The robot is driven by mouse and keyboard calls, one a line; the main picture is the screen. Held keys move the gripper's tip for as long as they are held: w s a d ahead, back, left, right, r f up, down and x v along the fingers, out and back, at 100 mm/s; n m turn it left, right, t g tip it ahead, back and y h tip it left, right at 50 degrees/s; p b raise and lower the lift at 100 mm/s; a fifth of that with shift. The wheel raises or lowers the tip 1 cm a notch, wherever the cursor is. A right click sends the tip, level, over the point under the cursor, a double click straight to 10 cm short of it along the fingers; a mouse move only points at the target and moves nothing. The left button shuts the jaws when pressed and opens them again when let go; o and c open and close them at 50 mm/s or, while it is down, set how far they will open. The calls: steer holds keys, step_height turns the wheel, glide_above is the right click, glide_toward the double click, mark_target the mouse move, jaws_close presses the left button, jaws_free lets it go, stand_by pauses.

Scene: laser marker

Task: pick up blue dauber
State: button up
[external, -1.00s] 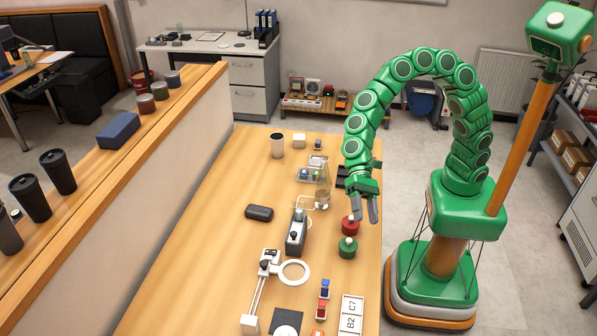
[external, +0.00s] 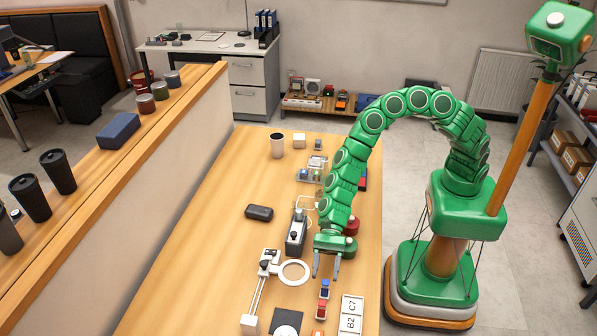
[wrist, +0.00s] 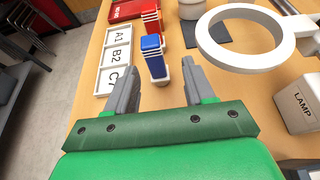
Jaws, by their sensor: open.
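I cannot tell from the external view whether a finger touches the dauber.
A red dauber (wrist: 150,20) stands directly behind the blue one. A white tray with labelled cards (wrist: 115,58) lies on one side, and a white ring lamp (wrist: 262,66) on the other.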

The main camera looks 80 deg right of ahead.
mark_target(324, 292)
steer(key=shift+x, duration=1)
steer(key=shift+s+x, duration=0.15)
steer(key=shift+x, duration=1)
steer(key=shift+s+x, duration=0.15)
steer(key=shift+x, duration=1)
steer(key=shift+a+f, duration=0.1)
steer(key=shift+a, duration=0.2)
jaws_close()
